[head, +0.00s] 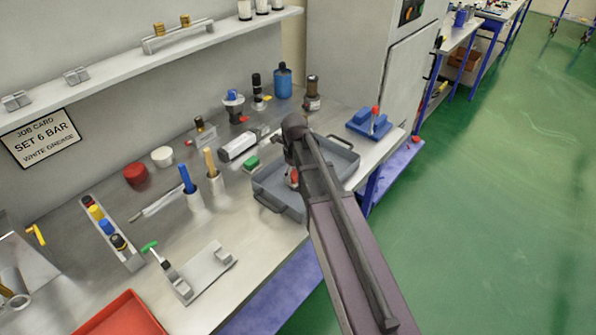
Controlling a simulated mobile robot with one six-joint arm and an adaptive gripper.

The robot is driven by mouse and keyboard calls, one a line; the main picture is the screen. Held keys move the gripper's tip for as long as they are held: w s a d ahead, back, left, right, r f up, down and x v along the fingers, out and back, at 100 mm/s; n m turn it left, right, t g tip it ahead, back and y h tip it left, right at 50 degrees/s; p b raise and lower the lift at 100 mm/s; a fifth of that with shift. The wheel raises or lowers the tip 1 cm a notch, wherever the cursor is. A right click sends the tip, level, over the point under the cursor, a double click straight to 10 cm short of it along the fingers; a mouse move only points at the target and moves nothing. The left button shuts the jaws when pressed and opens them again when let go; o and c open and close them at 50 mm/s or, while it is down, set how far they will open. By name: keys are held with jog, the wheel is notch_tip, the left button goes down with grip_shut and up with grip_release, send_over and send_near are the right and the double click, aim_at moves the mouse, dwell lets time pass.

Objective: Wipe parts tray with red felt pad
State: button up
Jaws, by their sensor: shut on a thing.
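The grey parts tray (265,187) has low walls and lies on the right part of the metal bench. My arm reaches over it from the lower right and covers much of its middle. My gripper (291,170) is down inside the tray and mostly hidden behind my arm. It is shut on the red felt pad (293,177), which shows only as a small red patch beside the arm. Whether the pad touches the tray floor cannot be told.
A green block (252,163) and a white cylinder (238,146) lie close to the tray's left side. A blue block (368,124) with a red-topped peg stands to its right. Blue and orange upright handles (187,178) (210,162) stand left. Bottles stand behind.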

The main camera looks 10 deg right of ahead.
jog(key=shift+s+a, duration=0.35)
jog(key=shift+a, duration=0.1)
dwell(0.3)
jog(key=shift+w+d, duration=0.55)
jog(key=shift+d, duration=0.15)
jog(key=shift+w+d, duration=0.5)
jog(key=shift+d, duration=0.2)
jog(key=shift+w+d, duration=0.5)
jog(key=shift+d, duration=0.2)
jog(key=shift+w+d, duration=0.5)
jog(key=shift+d, duration=0.15)
jog(key=shift+w+d, duration=1.05)
jog(key=shift+d, duration=0.25)
